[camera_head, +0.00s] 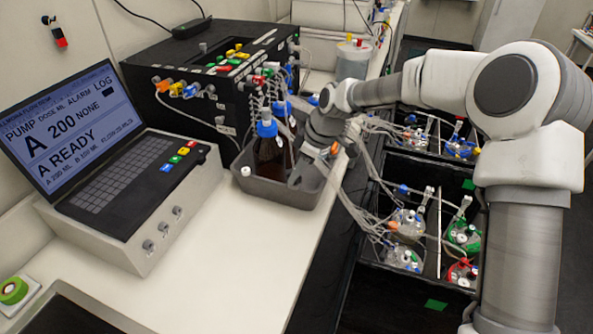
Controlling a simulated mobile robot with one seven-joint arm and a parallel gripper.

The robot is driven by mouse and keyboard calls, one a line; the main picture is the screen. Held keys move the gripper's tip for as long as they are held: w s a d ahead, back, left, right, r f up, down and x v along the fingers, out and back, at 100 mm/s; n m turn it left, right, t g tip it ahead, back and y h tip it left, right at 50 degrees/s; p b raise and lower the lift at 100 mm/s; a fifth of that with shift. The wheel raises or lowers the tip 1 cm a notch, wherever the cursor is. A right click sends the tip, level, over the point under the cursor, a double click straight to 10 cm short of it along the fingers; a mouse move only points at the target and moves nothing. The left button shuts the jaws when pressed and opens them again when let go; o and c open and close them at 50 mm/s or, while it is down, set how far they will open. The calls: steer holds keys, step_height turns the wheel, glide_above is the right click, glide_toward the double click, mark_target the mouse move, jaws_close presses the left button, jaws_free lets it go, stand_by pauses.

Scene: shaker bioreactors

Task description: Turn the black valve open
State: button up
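My arm reaches in from the right, and my gripper (303,172) is low over the right side of a grey tray on the bench. It is beside a brown bottle with a blue cap (268,150). Its fingertips are small and partly lost among tubes, so I cannot tell whether it is open or shut or touches anything. I cannot pick out a black valve with certainty. A black box unit (205,85) behind the tray carries several coloured fittings on its front and top.
The grey tray (275,192) stands near the bench edge. A laptop-like pump controller (120,165) reads "A READY" at left. Bundles of clear tubes (345,195) hang over the edge to black shaker racks (385,275) with several vessels. The white bench front (235,255) is clear.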

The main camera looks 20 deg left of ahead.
steer(key=shift+o, duration=0.9)
steer(key=v, duration=1.7)
steer(key=shift+r, duration=0.15)
steer(key=shift+d, duration=0.15)
steer(key=s+d+r+m+t+h, duration=0.2)
steer(key=s+d+r+m+t, duration=0.15)
steer(key=s+d+m, duration=0.4)
steer(key=s+d+r+m+t+h, duration=0.2)
steer(key=s+d+r+m, duration=0.25)
steer(key=s+d, duration=0.55)
steer(key=s+d+f+m, duration=0.5)
steer(key=s+d+f, duration=0.1)
steer(key=s+f, duration=0.1)
steer(key=shift+s+d, duration=0.35)
steer(key=shift+s, duration=0.25)
